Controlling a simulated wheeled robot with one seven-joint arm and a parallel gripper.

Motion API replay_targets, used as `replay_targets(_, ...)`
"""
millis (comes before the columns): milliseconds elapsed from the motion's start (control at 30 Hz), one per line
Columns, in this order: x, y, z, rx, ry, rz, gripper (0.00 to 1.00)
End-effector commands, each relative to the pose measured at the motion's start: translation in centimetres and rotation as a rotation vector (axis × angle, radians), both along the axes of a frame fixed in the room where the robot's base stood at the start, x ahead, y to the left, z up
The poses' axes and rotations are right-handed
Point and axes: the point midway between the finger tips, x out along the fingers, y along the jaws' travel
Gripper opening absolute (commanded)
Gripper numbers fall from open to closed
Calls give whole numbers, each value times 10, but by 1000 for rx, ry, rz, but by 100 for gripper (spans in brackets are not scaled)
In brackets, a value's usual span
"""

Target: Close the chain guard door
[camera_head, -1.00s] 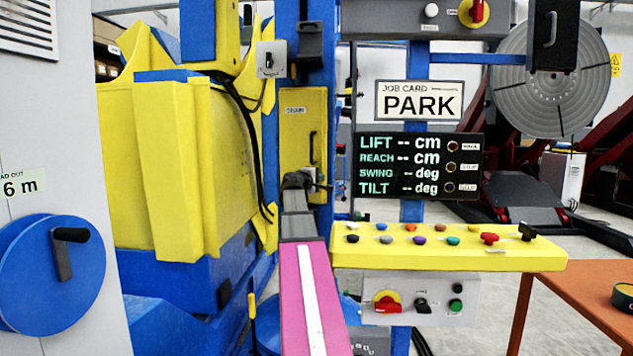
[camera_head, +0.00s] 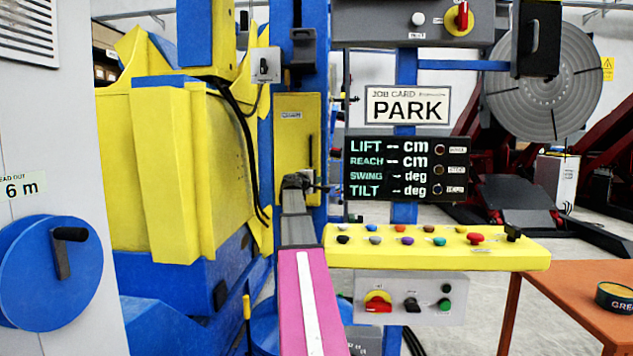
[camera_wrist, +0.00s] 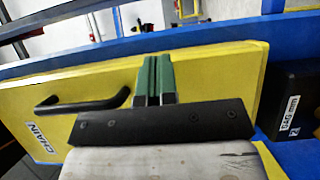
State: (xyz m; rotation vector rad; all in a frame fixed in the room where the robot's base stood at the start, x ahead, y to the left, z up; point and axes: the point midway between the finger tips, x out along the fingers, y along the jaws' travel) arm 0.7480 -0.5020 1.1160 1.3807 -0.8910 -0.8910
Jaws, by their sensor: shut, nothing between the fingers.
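The chain guard door is a yellow panel (camera_head: 294,112) with a small label and a dark upright handle on its right side, on the blue column in the head view. It looks close to flat against the column, but I cannot tell whether it is fully shut. In the wrist view the door (camera_wrist: 215,72) fills the middle, with its CHAIN label and black bar handle (camera_wrist: 85,103) at the left. My gripper (camera_wrist: 154,62) has its green fingers together and empty, in front of the door beside the handle. Whether they touch it is unclear. In the head view my gripper (camera_head: 298,181) is at the door's lower part.
A yellow button shelf (camera_head: 435,256) and a display (camera_head: 405,167) stand right of my arm. A grey switch box (camera_head: 264,66) and dark cables hang left of the door. An orange table (camera_head: 580,290) is at lower right. A black SAG mm box (camera_wrist: 291,110) sits right of the door.

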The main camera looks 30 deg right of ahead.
Motion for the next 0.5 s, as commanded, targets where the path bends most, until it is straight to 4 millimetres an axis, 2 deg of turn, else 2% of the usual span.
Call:
replay_targets(267,-10,7,0,0,0,1,0)
replay_targets(500,-40,29,-1,0,-1,3,0)
